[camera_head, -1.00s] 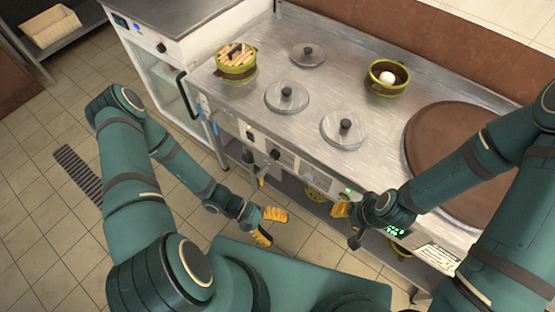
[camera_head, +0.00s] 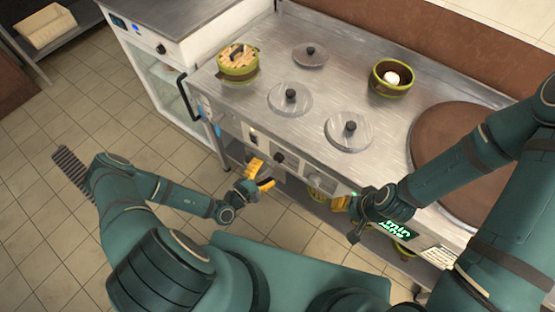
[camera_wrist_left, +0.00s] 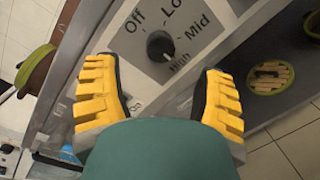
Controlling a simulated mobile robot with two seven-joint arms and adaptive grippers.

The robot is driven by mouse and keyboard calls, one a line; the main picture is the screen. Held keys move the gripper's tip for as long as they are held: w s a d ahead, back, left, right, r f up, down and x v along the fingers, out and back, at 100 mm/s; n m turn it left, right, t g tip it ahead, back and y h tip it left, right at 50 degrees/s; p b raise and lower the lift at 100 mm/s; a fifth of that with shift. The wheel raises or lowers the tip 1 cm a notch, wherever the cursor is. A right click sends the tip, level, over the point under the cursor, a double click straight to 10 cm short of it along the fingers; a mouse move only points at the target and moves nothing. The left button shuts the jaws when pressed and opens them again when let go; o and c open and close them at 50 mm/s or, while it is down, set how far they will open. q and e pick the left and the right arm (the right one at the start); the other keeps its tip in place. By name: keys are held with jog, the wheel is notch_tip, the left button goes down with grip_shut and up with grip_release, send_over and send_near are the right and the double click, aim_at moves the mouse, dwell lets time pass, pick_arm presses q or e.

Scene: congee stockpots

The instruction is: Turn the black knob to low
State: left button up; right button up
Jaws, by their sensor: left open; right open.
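The black knob (camera_wrist_left: 160,45) is on the white front panel in the left wrist view, with the words Off, Low, Mid and High around it. A small light mark on the knob appears to face High. In the head view a black knob (camera_head: 278,157) shows on the stove's front. My left gripper (camera_head: 263,173) is open, its yellow fingers facing the panel just below that knob. In the left wrist view the gripper (camera_wrist_left: 160,72) has a finger on each side, with the knob ahead between them, apparently untouched. My right gripper (camera_head: 346,206) is open near the panel's right part.
A low shelf under the counter holds a basket (camera_wrist_left: 268,76).

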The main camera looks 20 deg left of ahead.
aim_at(277, 160)
pick_arm(q)
jog(key=b+x, duration=0.1)
jog(key=x, duration=0.5)
jog(key=shift+w+d, duration=0.1)
jog(key=shift+w, duration=0.1)
grip_shut()
